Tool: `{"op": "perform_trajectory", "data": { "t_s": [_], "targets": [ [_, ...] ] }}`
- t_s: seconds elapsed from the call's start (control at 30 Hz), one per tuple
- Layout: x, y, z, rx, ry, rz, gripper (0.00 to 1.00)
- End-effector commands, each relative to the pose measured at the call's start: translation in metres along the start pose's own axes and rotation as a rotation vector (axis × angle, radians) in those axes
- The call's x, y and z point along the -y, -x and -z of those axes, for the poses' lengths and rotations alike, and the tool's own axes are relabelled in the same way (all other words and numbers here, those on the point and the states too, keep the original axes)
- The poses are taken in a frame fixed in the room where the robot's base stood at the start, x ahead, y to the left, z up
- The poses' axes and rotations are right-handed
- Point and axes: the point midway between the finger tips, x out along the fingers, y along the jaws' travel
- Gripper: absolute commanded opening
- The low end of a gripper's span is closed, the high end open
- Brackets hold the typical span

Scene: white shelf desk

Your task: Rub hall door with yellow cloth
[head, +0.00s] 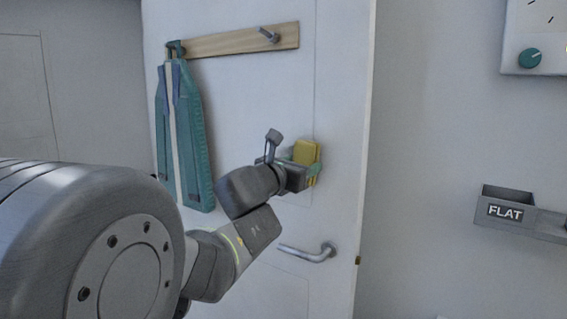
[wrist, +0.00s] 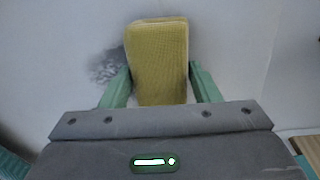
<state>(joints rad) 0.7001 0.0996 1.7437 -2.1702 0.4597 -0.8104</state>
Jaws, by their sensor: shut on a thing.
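The yellow cloth (head: 307,153) is a folded, thick pad held between the green fingers of my gripper (head: 300,168). In the wrist view the cloth (wrist: 157,60) stands out past the fingertips of my gripper (wrist: 160,85), which is shut on it. The white hall door (head: 340,210) is right behind the cloth, and the cloth is at or very near its surface; I cannot tell if it touches. A dark grey smudge (wrist: 108,66) on the door shows just left of the cloth in the wrist view. In the head view the smudge cannot be made out.
A wooden hook rail (head: 235,40) with a teal and white apron-like cloth (head: 190,135) hangs left on the door. A metal door handle (head: 308,252) is below my gripper. A grey holder marked FLAT (head: 507,212) and a panel with a teal knob (head: 530,57) are on the right wall.

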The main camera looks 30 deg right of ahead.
Motion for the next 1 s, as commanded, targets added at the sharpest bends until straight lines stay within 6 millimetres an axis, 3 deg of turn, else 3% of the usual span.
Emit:
{"op": "perform_trajectory", "data": {
  "t_s": [1.0],
  "targets": [
    [-0.06,-0.002,0.006,-0.001,0.001,-0.003,0.38]
  ]
}}
